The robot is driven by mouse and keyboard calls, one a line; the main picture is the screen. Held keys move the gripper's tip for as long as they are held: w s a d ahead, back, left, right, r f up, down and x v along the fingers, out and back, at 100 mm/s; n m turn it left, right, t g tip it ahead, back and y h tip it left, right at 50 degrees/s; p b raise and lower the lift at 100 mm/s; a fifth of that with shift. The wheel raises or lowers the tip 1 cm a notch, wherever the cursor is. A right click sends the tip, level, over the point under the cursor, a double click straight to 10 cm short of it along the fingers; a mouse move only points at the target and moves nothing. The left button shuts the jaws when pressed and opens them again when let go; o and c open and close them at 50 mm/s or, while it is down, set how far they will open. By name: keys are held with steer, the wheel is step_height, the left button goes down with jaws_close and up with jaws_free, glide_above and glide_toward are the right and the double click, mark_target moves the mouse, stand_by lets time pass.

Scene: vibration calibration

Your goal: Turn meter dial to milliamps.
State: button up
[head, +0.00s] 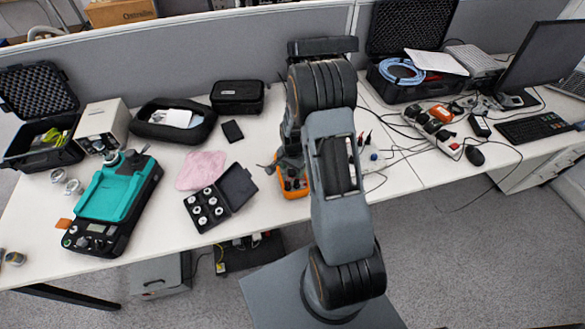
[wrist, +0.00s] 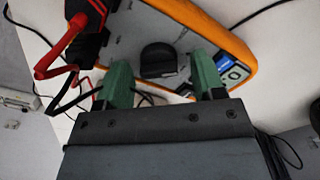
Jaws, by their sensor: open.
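The orange handheld meter (head: 293,185) lies on the white desk, partly hidden behind my arm in the head view. In the wrist view the orange-edged meter (wrist: 237,49) fills the upper middle. Its black dial (wrist: 158,60) shows between the two green fingers of my gripper (wrist: 161,80). The fingers are open, one on each side of the dial, and appear apart from it. Red and black plugs with leads (wrist: 84,30) are at the upper left, close to the left finger. The dial's pointer setting cannot be read.
A black case with round weights (head: 207,207) and a pink cloth (head: 201,170) lie left of the meter. A teal and black device (head: 113,195) is farther left.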

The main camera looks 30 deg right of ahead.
steer(key=shift+r, duration=0.1)
step_height(320, 180, up, 14)
steer(key=shift+b, duration=0.4)
stand_by(0.3)
